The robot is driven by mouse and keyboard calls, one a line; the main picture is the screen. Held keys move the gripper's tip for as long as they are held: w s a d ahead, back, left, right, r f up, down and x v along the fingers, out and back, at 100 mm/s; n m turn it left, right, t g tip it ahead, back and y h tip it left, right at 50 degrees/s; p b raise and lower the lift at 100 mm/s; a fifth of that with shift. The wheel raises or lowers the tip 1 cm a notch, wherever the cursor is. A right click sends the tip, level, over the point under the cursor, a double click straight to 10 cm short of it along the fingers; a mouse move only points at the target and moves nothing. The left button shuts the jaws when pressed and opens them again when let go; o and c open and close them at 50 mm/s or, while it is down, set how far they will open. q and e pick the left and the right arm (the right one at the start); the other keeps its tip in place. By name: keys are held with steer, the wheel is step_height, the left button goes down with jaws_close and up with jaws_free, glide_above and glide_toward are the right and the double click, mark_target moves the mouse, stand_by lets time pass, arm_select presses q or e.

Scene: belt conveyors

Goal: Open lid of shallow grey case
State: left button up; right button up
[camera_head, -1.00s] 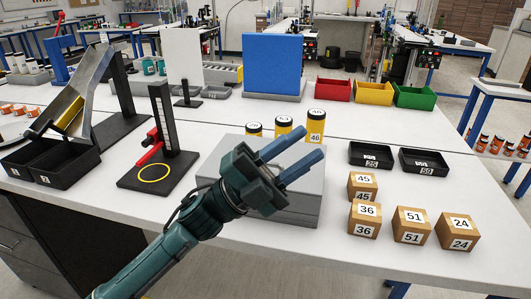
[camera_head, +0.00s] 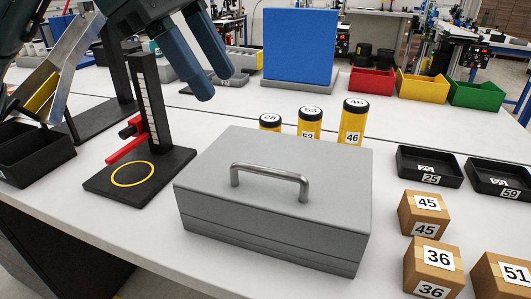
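The shallow grey case (camera_head: 310,222) sits on the white table in the middle of the view, its lid (camera_head: 330,170) shut. A metal handle (camera_head: 270,172) stands on top of the lid. My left gripper (camera_head: 206,88) is at the upper left, raised above the table and behind the case to its left. Its two blue fingers point down and are apart, with nothing seen between them. My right gripper does not show.
Yellow cylinders (camera_head: 310,123) stand behind the case. A blue panel (camera_head: 298,45) is at the back.

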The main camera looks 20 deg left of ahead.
mark_target(267, 169)
arm_select(q)
steer(key=b+x, duration=0.1)
steer(key=x, duration=1.2)
steer(key=shift+b, duration=0.35)
jaws_close()
steer(key=shift+r, duration=0.1)
